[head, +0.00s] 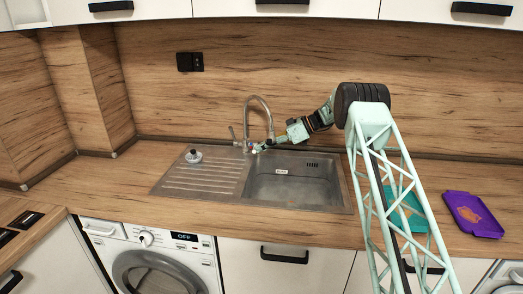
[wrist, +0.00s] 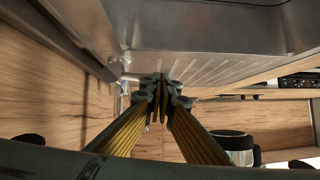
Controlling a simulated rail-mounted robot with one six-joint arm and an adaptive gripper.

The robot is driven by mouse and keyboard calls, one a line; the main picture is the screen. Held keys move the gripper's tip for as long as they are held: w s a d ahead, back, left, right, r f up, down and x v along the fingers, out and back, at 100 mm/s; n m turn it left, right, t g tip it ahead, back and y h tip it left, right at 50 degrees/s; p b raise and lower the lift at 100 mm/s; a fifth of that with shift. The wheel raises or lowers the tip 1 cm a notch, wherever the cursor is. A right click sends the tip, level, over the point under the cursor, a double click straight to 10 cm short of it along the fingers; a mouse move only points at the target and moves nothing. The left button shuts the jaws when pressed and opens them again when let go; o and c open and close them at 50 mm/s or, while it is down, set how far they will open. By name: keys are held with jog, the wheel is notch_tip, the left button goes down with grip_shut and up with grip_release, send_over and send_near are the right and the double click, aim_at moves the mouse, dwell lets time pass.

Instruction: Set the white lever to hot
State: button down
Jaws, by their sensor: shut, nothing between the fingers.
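The tap (head: 262,115) is a grey gooseneck standing at the back of the sink, left of the basin. A thin lever (head: 233,132) sticks up at the left of its base; it looks pale grey, and its hot or cold setting is too small to read. My gripper (head: 262,147) reaches in from the right, low beside the tap base. I cannot tell whether it touches. In the wrist view my gripper (wrist: 162,90) is shut, with its fingertips together and nothing between them. A pale bar (wrist: 135,76), possibly the lever, shows just beyond the fingertips.
The steel basin (head: 292,184) is empty. A small pale item (head: 194,156) stands on the ridged drainboard. A purple tray (head: 473,214) and a teal tray (head: 408,210) lie right of the sink. A wall socket (head: 190,62) is on the splashback. The worktop's left part is clear.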

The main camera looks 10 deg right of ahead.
jog(key=shift+s+a+f+b, duration=0.1)
jog(key=shift+s+f+b, duration=0.1)
jog(key=shift+f+b, duration=0.5)
dwell(0.5)
jog(key=shift+r, duration=0.35)
jog(key=a+r+v, duration=0.1)
jog(key=r+v, duration=0.1)
jog(key=v, duration=1)
jog(key=shift+s+r, duration=0.3)
jog(key=shift+s, duration=0.05)
jog(key=shift+w+d+r+p, duration=0.1)
jog(key=shift+r+p, duration=0.15)
jog(key=shift+p, duration=0.95)
jog(key=p, duration=0.3)
jog(key=shift+w+r+n+t, duration=0.2)
jog(key=shift+r+n+t, duration=0.1)
jog(key=shift+r+t, duration=0.1)
jog(key=shift+p, duration=0.8)
